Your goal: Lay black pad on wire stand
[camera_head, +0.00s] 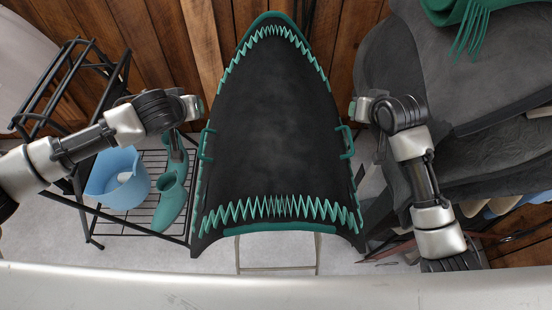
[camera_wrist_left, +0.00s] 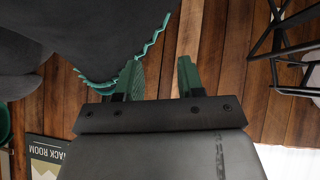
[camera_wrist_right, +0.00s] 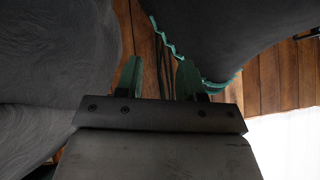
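The black pad (camera_head: 270,120) with green zigzag trim fills the middle of the head view, its narrow end away from me. It also shows at upper left in the left wrist view (camera_wrist_left: 115,30) and at upper right in the right wrist view (camera_wrist_right: 225,30). Thin pale legs of a stand (camera_head: 278,269) show below its near edge; the pad hides the stand's top, so contact cannot be seen. My left gripper (camera_head: 200,107) is open just left of the pad. My right gripper (camera_head: 353,108) is open just right of it. Nothing shows clasped between either gripper's fingers.
A black wire rack (camera_head: 98,214) at left has a blue bucket (camera_head: 118,180) and a teal boot (camera_head: 171,196) on its lower shelf. Grey saddle-like forms (camera_head: 440,75) crowd the right, with a green fringed cloth (camera_head: 470,12) on top. A wooden wall (camera_head: 160,35) stands behind.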

